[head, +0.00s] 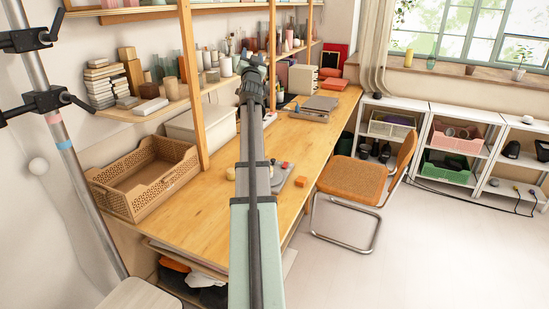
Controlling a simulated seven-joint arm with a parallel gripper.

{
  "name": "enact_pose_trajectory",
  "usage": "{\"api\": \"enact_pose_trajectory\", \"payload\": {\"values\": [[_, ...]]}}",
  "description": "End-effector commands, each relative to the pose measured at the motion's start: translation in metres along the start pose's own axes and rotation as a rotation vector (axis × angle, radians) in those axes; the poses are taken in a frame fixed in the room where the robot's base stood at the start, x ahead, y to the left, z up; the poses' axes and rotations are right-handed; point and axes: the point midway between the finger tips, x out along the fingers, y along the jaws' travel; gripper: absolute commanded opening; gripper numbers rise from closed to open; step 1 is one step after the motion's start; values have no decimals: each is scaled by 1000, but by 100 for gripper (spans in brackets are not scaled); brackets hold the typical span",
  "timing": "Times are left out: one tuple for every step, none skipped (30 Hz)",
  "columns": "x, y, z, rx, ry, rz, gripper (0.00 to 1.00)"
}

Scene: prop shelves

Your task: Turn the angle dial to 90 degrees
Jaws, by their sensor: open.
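My arm reaches from the bottom middle up over the wooden table (215,205). My gripper (251,60) is at its far end, small and dark against the shelf. It is open, and I see nothing held in it. A grey plate with small red and yellow knobs (280,176) lies on the table just right of my arm, well nearer than the gripper. My arm covers its left part. I cannot tell whether this plate carries the angle dial, and no scale or pointer is readable.
An orange block (301,182) lies near the table's right edge. A woven basket (146,178) stands at the left. Wooden shelves (160,107) with books and jars rise behind. Grey flat cases (315,106) lie farther back. A chair (352,180) stands right of the table.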

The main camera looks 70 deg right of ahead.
Motion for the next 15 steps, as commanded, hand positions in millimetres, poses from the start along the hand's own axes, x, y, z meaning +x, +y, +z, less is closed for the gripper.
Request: {"api": "enact_pose_trajectory", "payload": {"values": [[2, 27, 1, -23, -16, 26, 52], [3, 40, 2, -36, -27, 39, 52], [4, 57, 3, -54, -43, 55, 52], [4, 70, 5, -67, -57, 68, 52], [5, 82, 7, -82, -71, 78, 52], [5, 100, 10, -100, -94, 94, 52], [6, 112, 14, -115, -115, 103, 52], [6, 124, 17, -131, -137, 113, 52], [7, 141, 23, -157, -177, 125, 52], [8, 153, 30, -177, -213, 131, 52], [8, 163, 37, -198, -251, 134, 52], [9, 171, 48, -223, -302, 133, 52], [9, 177, 57, -242, -340, 130, 52], [9, 181, 65, -259, -379, 126, 52], [9, 187, 76, -283, -433, 117, 52]]}}
